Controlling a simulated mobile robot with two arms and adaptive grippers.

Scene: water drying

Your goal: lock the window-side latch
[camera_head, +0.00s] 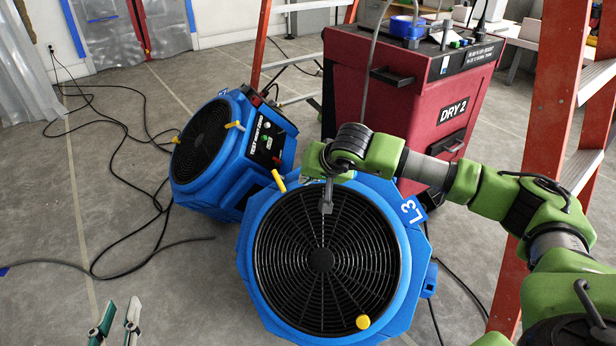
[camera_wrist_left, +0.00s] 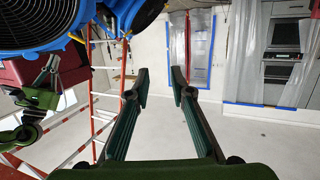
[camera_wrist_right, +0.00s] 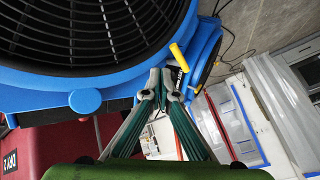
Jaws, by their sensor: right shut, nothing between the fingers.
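A blue fan marked L3 (camera_head: 413,211) stands in front, its round black grille facing up toward me. One yellow latch (camera_head: 278,180) sticks out at its upper left rim, and another yellow latch (camera_head: 362,321) sits at its lower right. I cannot tell for certain which is the window-side one. My right gripper (camera_head: 327,208) is shut and empty, pointing down over the upper grille, right of the upper-left latch. In the right wrist view a yellow latch (camera_wrist_right: 179,57) shows just past the fingertips, with no clear contact. My left gripper (camera_head: 119,309) is open and empty, low at the left.
A second blue fan (camera_head: 265,110) with a control panel and yellow latches stands behind, to the left. A red dryer marked DRY 2 (camera_head: 420,100) stands behind L3. An orange ladder (camera_head: 555,110) rises at the right. Black cables (camera_head: 120,190) cross the open floor at left.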

